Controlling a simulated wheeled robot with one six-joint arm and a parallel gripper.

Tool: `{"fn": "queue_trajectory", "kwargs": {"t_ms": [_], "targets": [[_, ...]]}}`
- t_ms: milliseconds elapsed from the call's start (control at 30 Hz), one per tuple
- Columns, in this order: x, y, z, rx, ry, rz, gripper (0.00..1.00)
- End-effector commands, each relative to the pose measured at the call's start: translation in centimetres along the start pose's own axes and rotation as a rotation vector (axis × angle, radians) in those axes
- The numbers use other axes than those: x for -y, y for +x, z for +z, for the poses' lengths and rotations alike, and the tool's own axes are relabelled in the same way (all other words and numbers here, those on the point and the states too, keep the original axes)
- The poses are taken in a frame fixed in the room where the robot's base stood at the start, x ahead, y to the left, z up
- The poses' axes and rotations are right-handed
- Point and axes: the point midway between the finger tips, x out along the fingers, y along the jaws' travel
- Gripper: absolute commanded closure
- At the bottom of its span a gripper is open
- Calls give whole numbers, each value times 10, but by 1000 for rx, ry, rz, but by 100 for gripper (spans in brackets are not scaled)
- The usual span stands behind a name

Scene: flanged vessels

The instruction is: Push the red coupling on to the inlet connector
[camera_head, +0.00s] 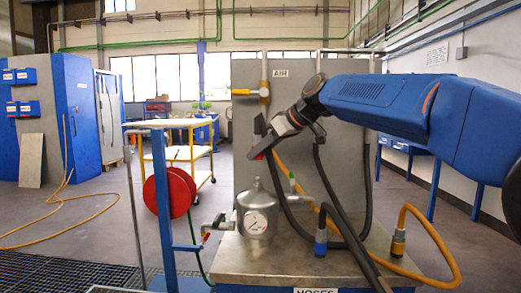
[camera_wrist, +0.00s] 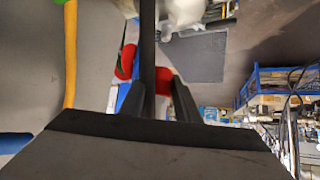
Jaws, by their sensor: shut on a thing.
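My gripper (camera_head: 264,143) is at the end of my blue arm, above and beyond the silver vessel (camera_head: 257,222) with a round gauge. It is shut on the red coupling (camera_head: 257,155), of which only a small red part shows below the jaws. A black hose hangs from there to the bench. The inlet connector (camera_head: 215,226) appears to be the short side fitting left of the vessel, with a red part on it. The coupling is apart from it, higher up. In the wrist view, dark fingers (camera_wrist: 160,103) and a dark hose hide much; red patches beside them are unclear.
A red hose reel (camera_head: 170,193) on a blue post (camera_head: 160,215) stands left of the vessel. A grey panel (camera_head: 245,115) marked AIR stands behind.

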Motion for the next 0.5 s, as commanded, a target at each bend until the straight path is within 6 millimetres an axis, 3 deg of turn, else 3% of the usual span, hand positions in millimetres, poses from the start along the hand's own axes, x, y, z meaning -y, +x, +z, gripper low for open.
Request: {"fn": "queue_trajectory", "kwargs": {"t_ms": [500], "targets": [[0,26,31,0,1,0,100]]}}
